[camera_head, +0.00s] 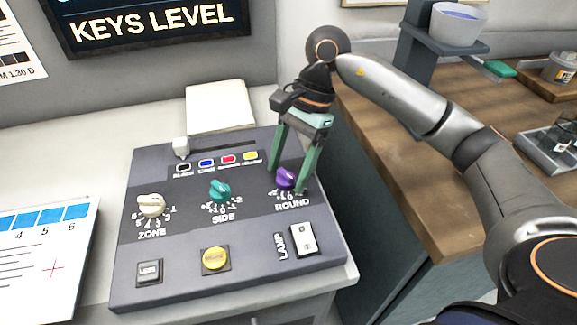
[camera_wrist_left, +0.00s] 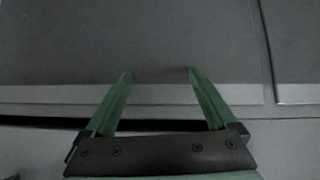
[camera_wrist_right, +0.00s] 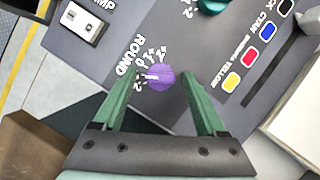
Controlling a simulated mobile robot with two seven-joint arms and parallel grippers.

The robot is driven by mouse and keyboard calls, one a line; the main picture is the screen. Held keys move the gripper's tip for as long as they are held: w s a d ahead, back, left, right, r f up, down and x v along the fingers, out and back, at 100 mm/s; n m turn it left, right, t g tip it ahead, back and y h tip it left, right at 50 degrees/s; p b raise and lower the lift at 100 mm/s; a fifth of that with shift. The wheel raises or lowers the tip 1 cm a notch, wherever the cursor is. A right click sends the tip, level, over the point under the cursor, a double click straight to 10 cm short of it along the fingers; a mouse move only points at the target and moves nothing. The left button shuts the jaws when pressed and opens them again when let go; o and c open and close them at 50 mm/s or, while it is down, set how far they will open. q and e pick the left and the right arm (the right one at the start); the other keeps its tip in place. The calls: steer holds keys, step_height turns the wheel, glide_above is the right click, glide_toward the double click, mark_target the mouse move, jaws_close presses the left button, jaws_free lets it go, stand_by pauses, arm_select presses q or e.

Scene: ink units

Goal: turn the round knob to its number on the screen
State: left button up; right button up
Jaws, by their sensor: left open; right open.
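The round knob is purple and sits at the right of the grey panel above the label ROUND; it shows in the head view (camera_head: 286,178) and in the right wrist view (camera_wrist_right: 161,77). A white pointer mark on it faces the printed numbers. My right gripper (camera_head: 287,186) is open, with its green fingers at either side of the knob; in the right wrist view (camera_wrist_right: 165,88) the knob lies between and just beyond the fingertips. I cannot tell whether they touch it. The screen (camera_head: 150,22) reads KEYS LEVEL, cut off at the top. My left gripper (camera_wrist_left: 160,75) is open and empty before a grey surface.
A wooden desk (camera_head: 400,170) with objects stands at right.

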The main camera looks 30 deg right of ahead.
steer(key=v, duration=1.2)
steer(key=shift+d+r+p, duration=0.15)
steer(key=shift+r+p, duration=0.1)
steer(key=shift+p, duration=0.2)
